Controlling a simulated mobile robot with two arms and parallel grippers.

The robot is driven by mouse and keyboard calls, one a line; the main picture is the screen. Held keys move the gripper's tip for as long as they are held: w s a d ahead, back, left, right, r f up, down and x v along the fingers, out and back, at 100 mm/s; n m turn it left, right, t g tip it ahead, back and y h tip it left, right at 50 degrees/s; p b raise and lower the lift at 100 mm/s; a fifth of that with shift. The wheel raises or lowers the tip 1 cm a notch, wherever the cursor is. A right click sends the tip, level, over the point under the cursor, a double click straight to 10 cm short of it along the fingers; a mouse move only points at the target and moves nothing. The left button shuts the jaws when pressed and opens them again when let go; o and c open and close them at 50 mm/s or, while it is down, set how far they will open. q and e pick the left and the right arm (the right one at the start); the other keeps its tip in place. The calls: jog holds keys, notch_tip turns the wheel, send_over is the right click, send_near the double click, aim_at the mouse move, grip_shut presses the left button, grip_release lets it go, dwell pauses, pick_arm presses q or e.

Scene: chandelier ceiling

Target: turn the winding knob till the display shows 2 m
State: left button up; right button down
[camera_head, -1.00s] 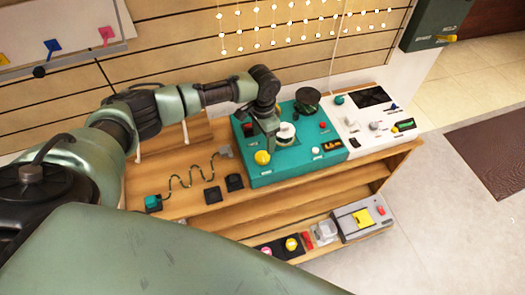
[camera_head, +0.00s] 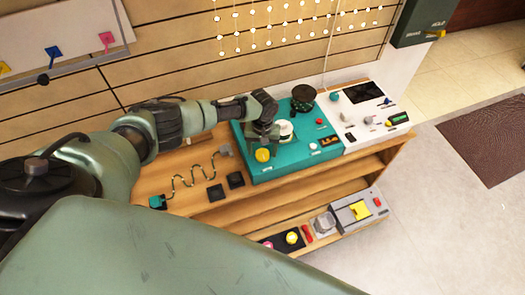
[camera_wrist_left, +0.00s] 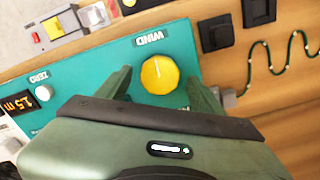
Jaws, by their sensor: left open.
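The yellow winding knob (camera_wrist_left: 160,75), marked WIND, sits on a teal panel (camera_wrist_left: 185,45). In the head view the knob (camera_head: 263,155) is near the panel's front left corner. The display (camera_wrist_left: 17,103) reads 1.5 m in the left wrist view; in the head view the display (camera_head: 328,141) is too small to read. My left gripper (camera_wrist_left: 160,92) is open, with one finger on each side of the knob and gaps visible between. In the head view my left gripper (camera_head: 264,138) is just behind the knob and partly hidden by its wrist. My right gripper is not in view.
A white ZERO button (camera_wrist_left: 42,93) is beside the display. A white disc (camera_head: 285,130) and a dark round part (camera_head: 303,96) stand on the panel near my left wrist. A white panel (camera_head: 365,115) adjoins on the right.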

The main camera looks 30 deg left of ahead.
pick_arm(q)
jog(key=shift+f, duration=0.5)
jog(key=c, duration=1.4)
jog(key=shift+o, duration=0.2)
jog(key=m+b, duration=0.1)
jog(key=m, duration=0.4)
jog(key=shift+m, duration=0.3)
jog(key=m, duration=0.5)
jog(key=shift+b, duration=0.3)
jog(key=shift+m, duration=0.3)
